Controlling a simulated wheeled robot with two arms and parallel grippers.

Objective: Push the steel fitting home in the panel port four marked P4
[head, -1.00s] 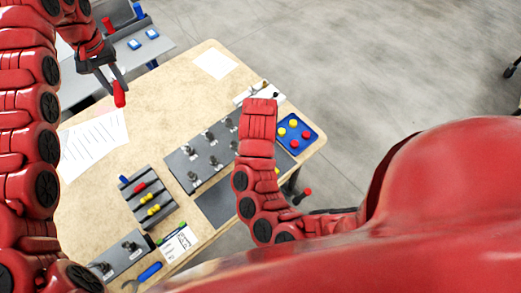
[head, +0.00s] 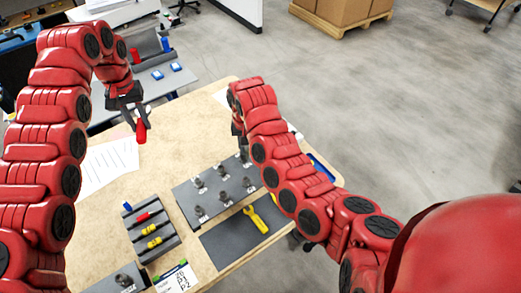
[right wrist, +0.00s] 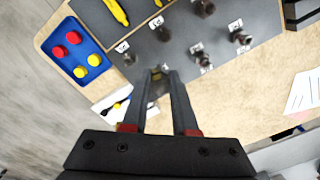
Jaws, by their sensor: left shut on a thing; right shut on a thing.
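The grey panel (head: 210,192) lies on the table with two rows of steel fittings standing on it, each by a small white label too small to read. My right gripper (head: 242,150) is shut at the far right corner of the panel. In the right wrist view its fingertips (right wrist: 158,72) close on a small dark metallic piece (right wrist: 156,86), apparently a fitting at that corner port. How deep it sits is hidden by the fingers. My left gripper (head: 136,112) is shut on a small red piece (head: 141,131), held above the table's left side.
A yellow wrench (head: 256,220) lies on the dark mat (head: 222,243) in front of the panel. A blue tray (right wrist: 92,48) with red and yellow caps is beside the panel. A rack (head: 139,239) of coloured pieces stands left. Paper (head: 108,165) lies on the otherwise clear left side.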

